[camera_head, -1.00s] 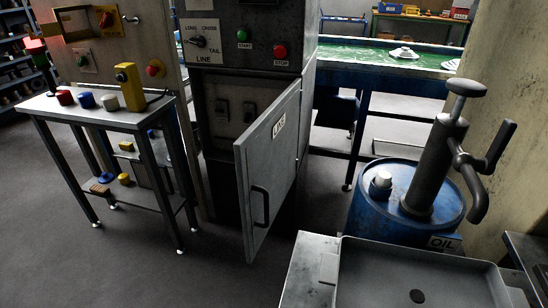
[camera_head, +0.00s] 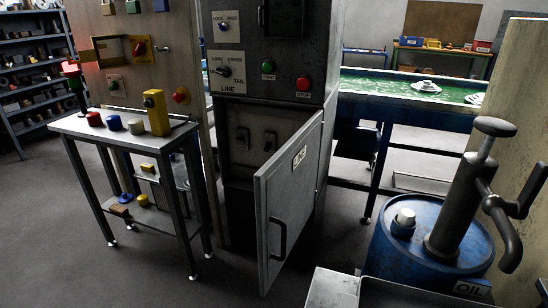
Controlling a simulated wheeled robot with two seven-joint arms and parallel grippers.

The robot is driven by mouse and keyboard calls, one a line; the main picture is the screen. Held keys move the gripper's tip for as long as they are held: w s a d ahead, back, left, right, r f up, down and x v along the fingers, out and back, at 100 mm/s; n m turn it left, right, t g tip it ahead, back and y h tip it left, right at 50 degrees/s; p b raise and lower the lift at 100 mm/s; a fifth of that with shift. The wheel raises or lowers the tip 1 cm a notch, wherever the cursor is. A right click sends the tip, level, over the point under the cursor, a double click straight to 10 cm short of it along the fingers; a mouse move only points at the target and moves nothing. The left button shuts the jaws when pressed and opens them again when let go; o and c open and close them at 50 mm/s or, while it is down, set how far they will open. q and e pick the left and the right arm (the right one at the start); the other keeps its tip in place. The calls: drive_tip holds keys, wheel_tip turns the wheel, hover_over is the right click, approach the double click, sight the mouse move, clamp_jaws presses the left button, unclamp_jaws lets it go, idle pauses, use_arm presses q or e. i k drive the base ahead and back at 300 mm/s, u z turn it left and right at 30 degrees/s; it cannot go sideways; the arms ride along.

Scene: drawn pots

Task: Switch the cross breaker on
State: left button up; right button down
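A grey control cabinet (camera_head: 285,95) stands in the middle of the view. Its lower compartment is open and holds two dark breaker switches, a left one (camera_head: 242,138) and a right one (camera_head: 269,142). I cannot read any label on them or tell their positions. The compartment's grey door (camera_head: 285,190) is swung open toward me, with a black handle and a small label. Above are a rotary selector (camera_head: 224,71) with LONG, CROSS, TAIL and LINE lettering, a green start button (camera_head: 267,68) and a red stop button (camera_head: 303,83). Neither of my grippers is in view.
A blue oil drum (camera_head: 420,240) with a pump stands at the right. Grey floor is open between table and cabinet.

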sight(267, 148)
drive_tip(key=k, duration=1)
drive_tip(key=u, duration=1.35)
drive_tip(key=i, duration=2.7)
drive_tip(key=z, duration=2.6)
